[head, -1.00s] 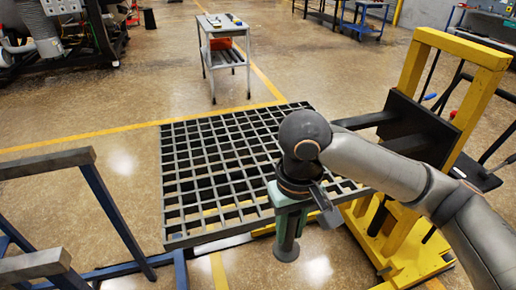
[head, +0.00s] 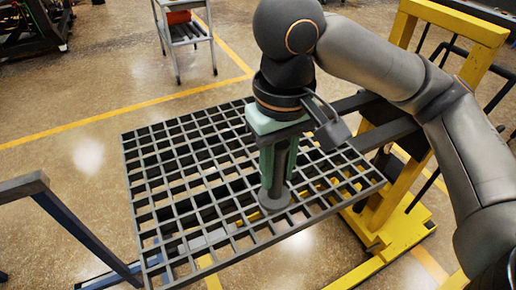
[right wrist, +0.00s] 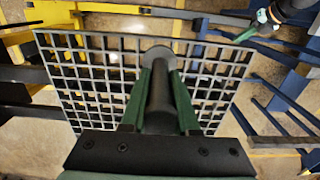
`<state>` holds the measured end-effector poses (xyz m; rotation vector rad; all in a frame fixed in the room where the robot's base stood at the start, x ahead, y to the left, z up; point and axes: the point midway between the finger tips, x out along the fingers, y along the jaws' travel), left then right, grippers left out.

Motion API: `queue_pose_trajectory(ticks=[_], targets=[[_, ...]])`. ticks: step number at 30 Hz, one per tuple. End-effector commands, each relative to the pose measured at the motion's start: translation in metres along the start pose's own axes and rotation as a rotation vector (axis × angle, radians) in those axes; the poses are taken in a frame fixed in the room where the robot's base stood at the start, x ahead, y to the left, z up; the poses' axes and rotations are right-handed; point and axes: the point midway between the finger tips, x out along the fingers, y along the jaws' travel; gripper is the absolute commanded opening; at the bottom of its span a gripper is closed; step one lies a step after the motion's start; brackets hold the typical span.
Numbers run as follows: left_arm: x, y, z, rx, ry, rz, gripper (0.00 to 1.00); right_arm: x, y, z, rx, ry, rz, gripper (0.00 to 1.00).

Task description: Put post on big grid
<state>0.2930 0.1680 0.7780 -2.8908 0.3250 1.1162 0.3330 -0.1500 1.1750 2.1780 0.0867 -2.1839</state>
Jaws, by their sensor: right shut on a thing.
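The post (head: 272,186) is a dark upright rod with a round flat disc at its lower end. My right gripper (head: 277,165) is shut on it, green fingers on both sides. The big grid (head: 132,190) is a dark metal lattice, lying flat. The post's disc shows over the front right-of-middle part of the grid; I cannot tell whether it touches the bars. In the right wrist view, the post (right wrist: 160,98) runs between the fingers, with the disc in front of the grid. My left gripper (right wrist: 263,17) shows small at the top right there; its jaws are unclear.
A yellow lift (head: 395,205) has its dark forks under the grid's right side. A blue-legged rack (head: 75,228) stands at the left. A small grey cart (head: 185,32) stands behind on open floor.

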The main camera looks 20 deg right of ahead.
Motion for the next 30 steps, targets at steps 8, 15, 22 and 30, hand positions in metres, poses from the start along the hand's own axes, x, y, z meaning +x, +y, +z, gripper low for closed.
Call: queue_pose_trajectory(ticks=[8,15,22,30], targets=[[-0.003,0.001,0.008,-0.003,-0.016,0.002,0.00,0.019,0.035,-0.023,0.011,-0.004,-0.002,0.00],[-0.003,0.002,0.008,-0.003,-0.016,0.002,0.00,0.047,0.079,-0.054,0.006,-0.005,-0.002,0.00],[-0.002,0.001,0.007,-0.002,-0.014,0.002,0.00,0.080,0.102,-0.070,0.004,-0.001,0.000,0.00],[-0.001,0.001,0.006,-0.002,-0.011,0.001,0.00,0.099,0.115,-0.079,0.002,-0.001,0.001,0.00]])
